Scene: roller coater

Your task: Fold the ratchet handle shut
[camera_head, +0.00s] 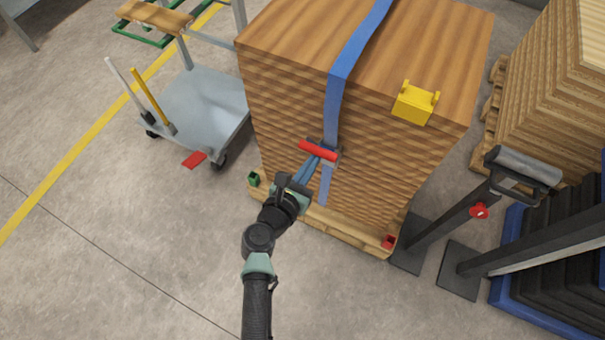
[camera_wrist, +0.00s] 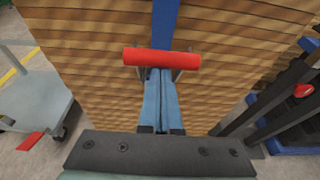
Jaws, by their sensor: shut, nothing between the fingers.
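The ratchet has a red bar handle (camera_head: 318,151) on grey metal side arms. It sits on a blue strap (camera_head: 351,50) that runs over the top and down the near face of a wooden board stack. The handle appears to stand out from that face; its exact angle is unclear. In the wrist view the red handle (camera_wrist: 162,60) lies level across the strap. My gripper (camera_head: 314,160) is in front of the stack, its long blue fingers pointing at the ratchet. In the wrist view the fingers (camera_wrist: 160,75) are together and empty, ending at the handle's lower edge. Contact cannot be told.
The board stack (camera_head: 285,100) stands on a pallet with a yellow corner piece (camera_head: 414,103) on top. A grey cart (camera_head: 205,105) is at left. A roller stand (camera_head: 480,190) and black-and-blue stack (camera_head: 545,260) are at right. Floor at front left is clear.

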